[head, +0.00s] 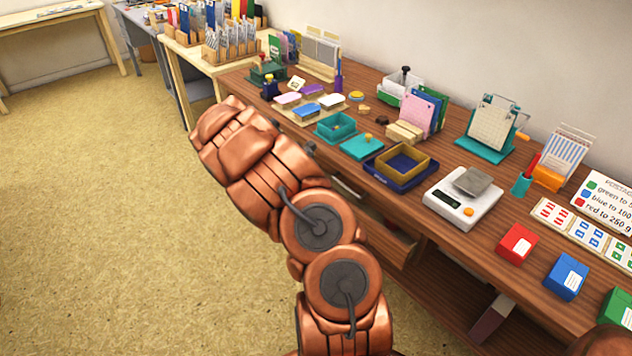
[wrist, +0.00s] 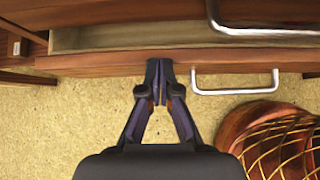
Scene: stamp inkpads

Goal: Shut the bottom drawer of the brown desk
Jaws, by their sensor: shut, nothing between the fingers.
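The brown desk (head: 455,245) runs along the wall in the head view. A drawer (head: 390,240) stands partly open under its top, partly hidden behind my arm. In the wrist view the open drawer's wooden front (wrist: 100,63) crosses the picture, with a pale strip of its inside (wrist: 120,38) showing behind it. Its silver handle (wrist: 235,92) is right of my fingers. My gripper (wrist: 158,72) is shut and empty, its tips at the drawer front left of the handle. I cannot tell whether they touch it. The head view does not clearly show the gripper.
Another silver handle (wrist: 265,31) shows above the open drawer. The desk top holds a kitchen scale (head: 462,198), a blue tray (head: 400,168) and coloured boxes such as a red one (head: 516,244). Open tan floor (head: 110,220) lies left of the desk.

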